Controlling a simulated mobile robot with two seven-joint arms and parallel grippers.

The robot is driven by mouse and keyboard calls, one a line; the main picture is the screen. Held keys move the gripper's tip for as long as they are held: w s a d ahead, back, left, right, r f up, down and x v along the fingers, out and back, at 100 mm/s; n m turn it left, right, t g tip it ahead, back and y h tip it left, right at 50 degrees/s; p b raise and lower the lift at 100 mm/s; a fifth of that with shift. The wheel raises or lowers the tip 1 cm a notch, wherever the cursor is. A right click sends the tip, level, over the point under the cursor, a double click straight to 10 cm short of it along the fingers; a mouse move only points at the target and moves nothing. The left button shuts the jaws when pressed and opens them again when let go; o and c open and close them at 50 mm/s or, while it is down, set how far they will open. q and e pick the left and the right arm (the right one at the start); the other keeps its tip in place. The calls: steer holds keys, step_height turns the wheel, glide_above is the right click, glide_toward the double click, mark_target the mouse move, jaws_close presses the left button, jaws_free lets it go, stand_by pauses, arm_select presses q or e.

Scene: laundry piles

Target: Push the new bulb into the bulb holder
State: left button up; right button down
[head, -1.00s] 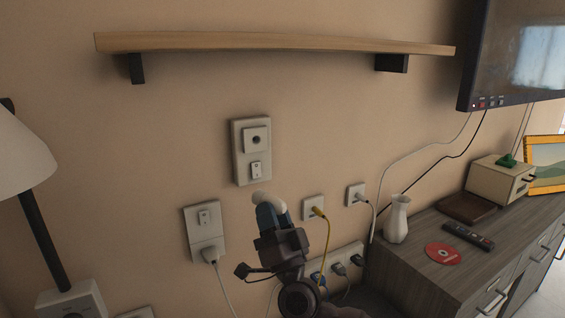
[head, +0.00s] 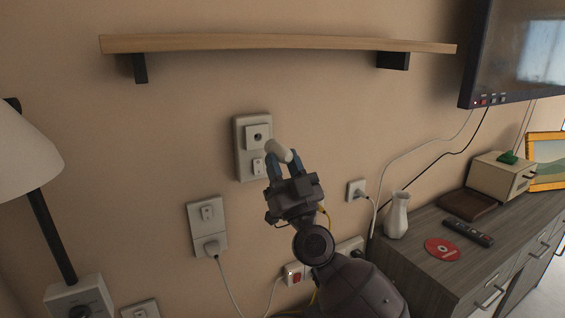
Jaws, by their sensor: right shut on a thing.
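The bulb holder (head: 257,137) is a square white plate with a dark round socket, at the top of a grey wall panel (head: 241,165). A small switch (head: 257,167) sits below it on the same panel. My right gripper (head: 283,158) is shut on the white bulb (head: 278,150), which sticks out past the blue fingertips. The bulb is tilted up and left, its tip just below and right of the socket in the picture. It is outside the socket; whether it touches the panel I cannot tell. My left gripper is not in view.
A wooden shelf (head: 280,43) spans the wall above. A dresser (head: 420,275) at right holds a white vase (head: 397,215), a remote (head: 468,233) and a red disc (head: 442,249).

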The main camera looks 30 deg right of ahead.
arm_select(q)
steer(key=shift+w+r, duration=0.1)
arm_select(e)
steer(key=shift+r+p, duration=0.1)
steer(key=shift+p, duration=0.25)
steer(key=shift+w, duration=1.25)
steer(key=shift+w+d+b, duration=0.1)
steer(key=shift+w+b, duration=0.2)
steer(key=shift+w, duration=0.9)
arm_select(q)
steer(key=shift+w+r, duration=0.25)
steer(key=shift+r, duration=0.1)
arm_select(e)
steer(key=shift+w, duration=0.35)
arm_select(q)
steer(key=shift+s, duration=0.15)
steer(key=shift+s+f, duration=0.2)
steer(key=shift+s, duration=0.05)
